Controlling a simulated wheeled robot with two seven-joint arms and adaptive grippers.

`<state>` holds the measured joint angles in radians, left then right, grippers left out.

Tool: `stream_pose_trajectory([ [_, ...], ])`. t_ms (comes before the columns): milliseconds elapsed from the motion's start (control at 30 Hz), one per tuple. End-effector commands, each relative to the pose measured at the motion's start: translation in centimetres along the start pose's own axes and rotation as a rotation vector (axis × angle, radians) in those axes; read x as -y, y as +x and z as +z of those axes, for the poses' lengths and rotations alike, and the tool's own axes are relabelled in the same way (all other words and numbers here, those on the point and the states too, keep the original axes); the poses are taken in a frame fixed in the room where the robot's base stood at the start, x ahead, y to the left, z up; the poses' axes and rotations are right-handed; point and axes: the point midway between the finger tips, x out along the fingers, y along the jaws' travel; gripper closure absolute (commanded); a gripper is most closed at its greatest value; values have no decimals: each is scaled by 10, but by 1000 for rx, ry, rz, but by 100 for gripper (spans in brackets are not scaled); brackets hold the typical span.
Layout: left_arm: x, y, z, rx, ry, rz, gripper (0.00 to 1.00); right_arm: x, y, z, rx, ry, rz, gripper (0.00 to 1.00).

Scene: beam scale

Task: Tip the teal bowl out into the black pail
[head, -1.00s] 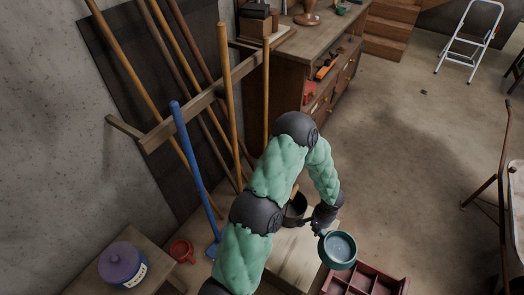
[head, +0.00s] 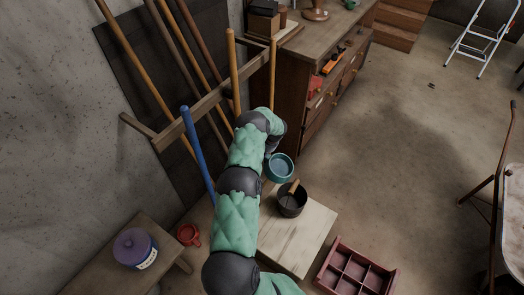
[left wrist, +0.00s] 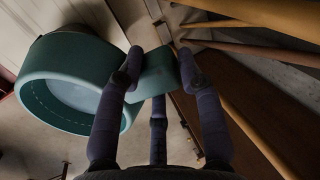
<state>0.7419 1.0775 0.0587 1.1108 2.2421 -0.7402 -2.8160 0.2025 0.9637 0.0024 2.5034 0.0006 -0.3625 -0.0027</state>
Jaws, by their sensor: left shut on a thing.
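The teal bowl (head: 279,177) is in the head view, just behind and slightly left of the black pail (head: 292,208). It also shows large in the left wrist view (left wrist: 45,95). Its open top faces the head camera, with a blue-grey inside; I cannot tell what it holds. My left gripper (left wrist: 155,68) is shut on the bowl's tab-like handle; in the head view its fingers are mostly hidden by my arm. The pail stands upright on a pale wooden top, with a brown stick-like thing in it. My right gripper is not in view.
A compartmented red tray (head: 355,268) lies at the lower right. Long-handled tools lean on a wooden rack (head: 205,105) at the left. A wooden cabinet (head: 315,75) stands behind. A red mug (head: 188,235) and purple-lidded jar (head: 135,247) are at the lower left.

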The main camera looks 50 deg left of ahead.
Motion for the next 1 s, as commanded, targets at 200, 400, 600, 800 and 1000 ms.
stream_pose_trajectory([
  [200,-2,-1,0,3,2,-57,100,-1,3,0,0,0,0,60],
  [400,-15,-6,-1,0,4,-193,100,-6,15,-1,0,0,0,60],
  [600,-30,-13,-1,-4,3,-370,100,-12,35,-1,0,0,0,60],
  [800,-44,-19,-1,-2,0,-521,100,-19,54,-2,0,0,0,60],
  [1000,-61,-22,-1,-3,0,-648,100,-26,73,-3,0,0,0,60],
])
